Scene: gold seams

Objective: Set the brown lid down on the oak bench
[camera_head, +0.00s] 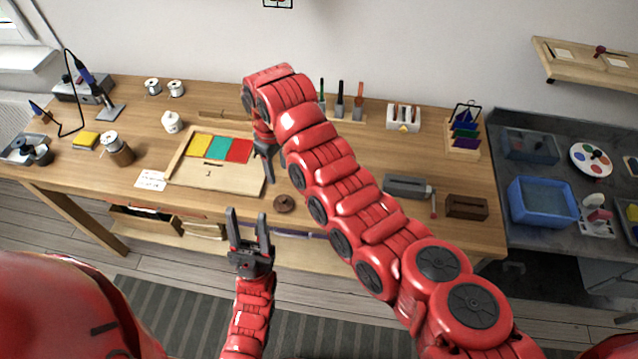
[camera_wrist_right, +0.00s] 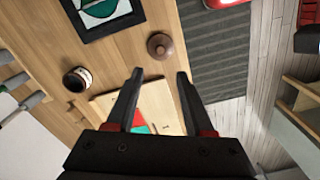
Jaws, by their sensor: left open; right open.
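The brown lid (camera_head: 284,203) is a small round disc with a knob. It lies on the oak bench (camera_head: 120,178) near the front edge, right of the board with coloured panels. In the right wrist view the lid (camera_wrist_right: 160,46) shows just beyond the fingertips, apart from them. My right gripper (camera_head: 267,168) is open and empty above the bench, to the upper left of the lid; its fingers also show in the wrist view (camera_wrist_right: 160,74). My left gripper (camera_head: 247,214) is open and empty in front of the bench edge, fingers pointing up.
The wooden board (camera_head: 210,178) with yellow, teal and red panels lies to the left. My right arm covers the middle of the bench. A small jar (camera_wrist_right: 76,79) and a framed picture (camera_wrist_right: 105,14) show near the lid in the wrist view. A grey tool (camera_head: 405,187) lies to the right.

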